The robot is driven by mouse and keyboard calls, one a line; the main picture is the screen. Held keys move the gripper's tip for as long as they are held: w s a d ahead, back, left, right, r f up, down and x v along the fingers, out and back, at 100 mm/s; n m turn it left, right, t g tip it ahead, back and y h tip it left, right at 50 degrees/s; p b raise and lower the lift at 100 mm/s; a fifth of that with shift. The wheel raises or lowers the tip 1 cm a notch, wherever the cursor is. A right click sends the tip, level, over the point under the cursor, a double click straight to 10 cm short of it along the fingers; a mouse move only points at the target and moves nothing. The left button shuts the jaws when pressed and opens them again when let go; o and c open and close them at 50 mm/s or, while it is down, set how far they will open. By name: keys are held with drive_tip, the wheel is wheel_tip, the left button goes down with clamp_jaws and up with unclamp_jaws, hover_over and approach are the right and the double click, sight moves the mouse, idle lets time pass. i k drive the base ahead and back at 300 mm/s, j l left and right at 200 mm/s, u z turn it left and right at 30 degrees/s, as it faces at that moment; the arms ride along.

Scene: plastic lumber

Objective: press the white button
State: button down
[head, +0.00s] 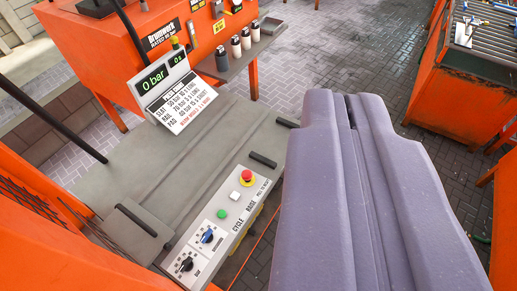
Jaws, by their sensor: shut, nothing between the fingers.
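My gripper (348,97) is the large purple-grey shape on the right. Its fingers are together with only a thin dark seam between them, and it holds nothing. In the picture it lies to the right of the panel, apart from the white button. The white button is fully visible.
A blue knob (207,237) and a black knob (186,264) sit at the panel's near end. Black handles (263,160) rise from the grey machine top. A display (153,79) reads "0 bar" and "0s". Orange machinery (95,50) stands behind; paved floor (330,50) is open beyond.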

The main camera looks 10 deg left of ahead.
sight(235, 195)
drive_tip(key=i+z, duration=0.1)
drive_tip(key=i, duration=0.85)
